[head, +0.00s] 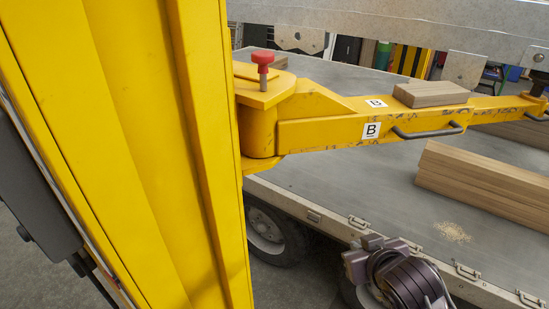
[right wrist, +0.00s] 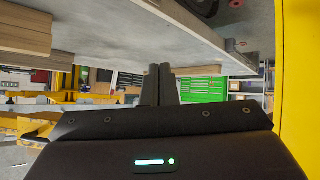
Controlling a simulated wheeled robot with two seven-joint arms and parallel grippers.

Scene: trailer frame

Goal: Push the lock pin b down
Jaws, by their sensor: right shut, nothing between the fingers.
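Lock pin b (head: 263,65) has a red knob on a short metal shank. It stands upright in the top plate at the left end of a yellow arm (head: 330,133) marked B. Some of the shank shows between knob and plate, so the pin stands raised. Dark parts of my right arm show low in the head view, below and right of the pin and apart from it. In the right wrist view my right gripper (right wrist: 159,75) has its two dark fingers together, with nothing between them. The pin cannot be made out there. My left gripper is not in view.
A large yellow post (head: 150,150) fills the left of the head view, close beside the pin. A wooden block (head: 431,93) lies on the yellow arm. Stacked planks (head: 485,180) lie on the grey trailer bed (head: 340,195). A metal beam crosses above.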

